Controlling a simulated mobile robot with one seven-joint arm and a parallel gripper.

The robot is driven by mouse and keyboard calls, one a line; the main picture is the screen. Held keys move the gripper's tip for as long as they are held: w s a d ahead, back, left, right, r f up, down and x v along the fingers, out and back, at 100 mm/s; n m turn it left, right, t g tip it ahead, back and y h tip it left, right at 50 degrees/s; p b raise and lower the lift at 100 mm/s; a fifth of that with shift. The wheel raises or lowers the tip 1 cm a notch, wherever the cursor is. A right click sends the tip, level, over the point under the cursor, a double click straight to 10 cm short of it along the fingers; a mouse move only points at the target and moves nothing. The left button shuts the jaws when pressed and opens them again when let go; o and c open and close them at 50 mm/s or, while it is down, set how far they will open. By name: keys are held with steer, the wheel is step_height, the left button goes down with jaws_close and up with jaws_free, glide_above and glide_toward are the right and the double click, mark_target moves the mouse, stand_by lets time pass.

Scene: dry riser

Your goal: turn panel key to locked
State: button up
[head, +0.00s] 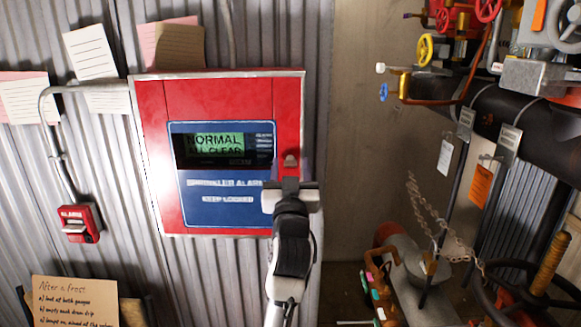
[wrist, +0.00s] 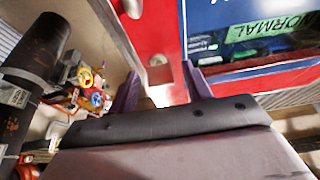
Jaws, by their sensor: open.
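The red alarm panel (head: 217,85) hangs on the corrugated wall in the head view, its green screen (head: 215,145) reading "NORMAL" and "ALL CLEAR". The panel (wrist: 228,78) also fills the upper right of the wrist view. A small pale key fitting (head: 290,160) sits on the panel's right red border, just above my gripper (head: 290,181). In the wrist view my gripper (wrist: 160,72) is open, with two purple fingers apart and the pale metal fitting (wrist: 159,66) showing between and beyond them. Contact and the key's exact turn cannot be made out.
A red alarm call box (head: 78,222) and pinned notes (head: 90,52) are on the wall left of the panel. Dark pipes (head: 530,120), coloured valves (head: 425,50), a hanging chain (head: 425,195) and tags crowd the right side. A bare wall strip (head: 365,130) lies between.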

steer(key=c, duration=1)
steer(key=shift+d+f+n, duration=0.1)
steer(key=shift+n, duration=0.4)
steer(key=n+y+b, duration=0.1)
steer(key=n+y, duration=0.1)
steer(key=n, duration=0.2)
steer(key=shift+d+y, duration=0.15)
steer(key=shift+y, duration=0.25)
steer(key=n+g+y+b, duration=0.1)
steer(key=n, duration=0.3)
steer(key=n+g+y+b, duration=0.1)
steer(key=n+y+b, duration=0.1)
steer(key=n, duration=0.1)
steer(key=shift+n+b, duration=0.3)
steer(key=shift+n, duration=0.1)
steer(key=n+g+b, duration=0.1)
steer(key=n, duration=0.2)
steer(key=n+g+b, duration=0.1)
steer(key=n, duration=0.2)
steer(key=n+g+y+b, duration=0.1)
steer(key=n, duration=0.2)
steer(key=shift+r+g, duration=0.3)
steer(key=shift+o, duration=0.2)
steer(key=shift+n, duration=0.4)
